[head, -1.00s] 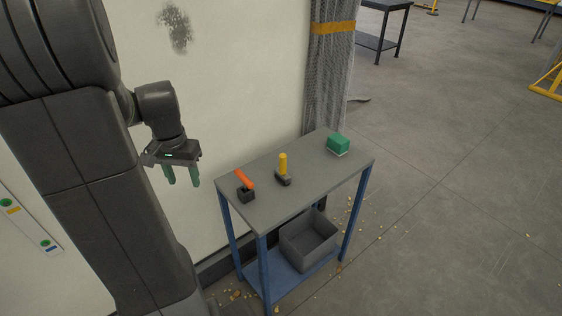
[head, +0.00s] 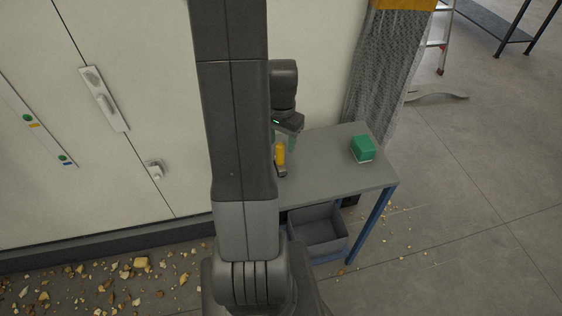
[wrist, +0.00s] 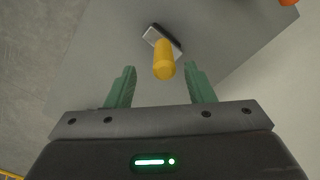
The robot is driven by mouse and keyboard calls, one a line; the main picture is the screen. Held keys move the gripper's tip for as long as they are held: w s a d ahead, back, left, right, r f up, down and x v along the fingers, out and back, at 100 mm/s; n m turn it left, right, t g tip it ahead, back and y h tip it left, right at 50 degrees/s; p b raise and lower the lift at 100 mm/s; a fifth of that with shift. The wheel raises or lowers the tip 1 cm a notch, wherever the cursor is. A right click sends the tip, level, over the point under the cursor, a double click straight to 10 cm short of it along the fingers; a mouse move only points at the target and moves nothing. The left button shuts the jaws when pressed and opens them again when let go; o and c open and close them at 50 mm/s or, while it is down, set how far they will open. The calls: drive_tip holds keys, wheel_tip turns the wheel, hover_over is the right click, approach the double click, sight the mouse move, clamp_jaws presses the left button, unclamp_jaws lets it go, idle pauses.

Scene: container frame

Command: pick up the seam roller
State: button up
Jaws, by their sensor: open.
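In the wrist view the open gripper (wrist: 161,76) has nothing held. My arm hides the table's left part in the head view.
A green box (head: 363,148) stands at the right of the table (head: 325,180). An orange piece (wrist: 289,2) shows at the wrist view's top edge. A grey bin (head: 318,232) is on the shelf below. A wall and a mesh curtain (head: 385,75) stand behind.

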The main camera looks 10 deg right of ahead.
sight(280, 158)
drive_tip(key=shift+w+a+f+p, duration=0.1)
drive_tip(key=shift+f+p, duration=0.05)
drive_tip(key=shift+f, duration=0.9)
drive_tip(key=shift+w+a+f+p, duration=0.1)
drive_tip(key=shift+f+p, duration=0.05)
drive_tip(key=shift+f, duration=0.85)
drive_tip(key=shift+c, duration=0.5)
clamp_jaws()
